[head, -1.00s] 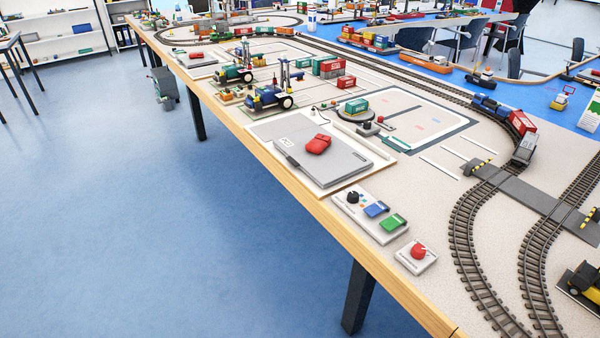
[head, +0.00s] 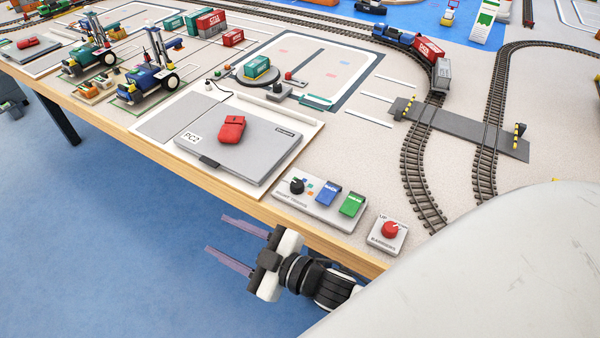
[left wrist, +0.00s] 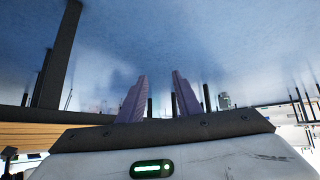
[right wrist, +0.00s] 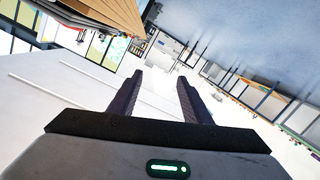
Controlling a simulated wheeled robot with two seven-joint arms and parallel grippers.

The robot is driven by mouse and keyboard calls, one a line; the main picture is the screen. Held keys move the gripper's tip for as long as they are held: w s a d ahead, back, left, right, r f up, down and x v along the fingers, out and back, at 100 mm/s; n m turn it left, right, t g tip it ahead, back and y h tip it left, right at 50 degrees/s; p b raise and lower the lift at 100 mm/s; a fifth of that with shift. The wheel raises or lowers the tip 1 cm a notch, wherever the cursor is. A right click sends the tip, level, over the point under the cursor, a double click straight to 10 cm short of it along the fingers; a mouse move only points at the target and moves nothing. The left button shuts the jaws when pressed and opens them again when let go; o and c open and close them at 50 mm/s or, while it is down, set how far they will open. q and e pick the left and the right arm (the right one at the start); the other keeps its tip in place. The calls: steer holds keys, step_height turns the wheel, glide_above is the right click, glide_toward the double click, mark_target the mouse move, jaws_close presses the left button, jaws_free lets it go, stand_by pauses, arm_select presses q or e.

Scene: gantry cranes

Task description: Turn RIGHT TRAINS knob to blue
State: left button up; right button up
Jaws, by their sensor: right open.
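A black knob (head: 297,186) sits at the left end of a pale control panel (head: 326,217) near the table's front edge. Small coloured marks lie around the knob; where it points is too small to tell. The panel also carries a blue switch (head: 327,195) and a green switch (head: 351,204). My right gripper (head: 214,232) is open and empty, off the table's front edge, to the left of and nearer than the panel. Its fingers also show apart in the right wrist view (right wrist: 160,76). My left gripper (left wrist: 160,76) is open and empty over floor, and out of the head view.
A small panel with a red knob (head: 390,229) stands right of the control panel. A grey laptop (head: 235,150) with a red object (head: 232,129) on it lies to the left. Train tracks (head: 420,165) run behind. The wooden table edge (head: 200,178) lies between my right gripper and the panel.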

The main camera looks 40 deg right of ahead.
steer(key=w+a+r+n+y, duration=0.2)
steer(key=a+r+n+y, duration=0.35)
steer(key=r, duration=0.35)
steer(key=s+a+r+n+g+y, duration=0.3)
steer(key=a+r+n+g+y, duration=0.4)
steer(key=n, duration=0.7)
steer(key=n+g+h, duration=0.8)
steer(key=n+h, duration=0.4)
steer(key=h, duration=0.7)
glide_above(297, 183)
step_height(297, 183, down, 6)
step_height(297, 183, down, 9)
steer(key=shift+f, duration=0.1)
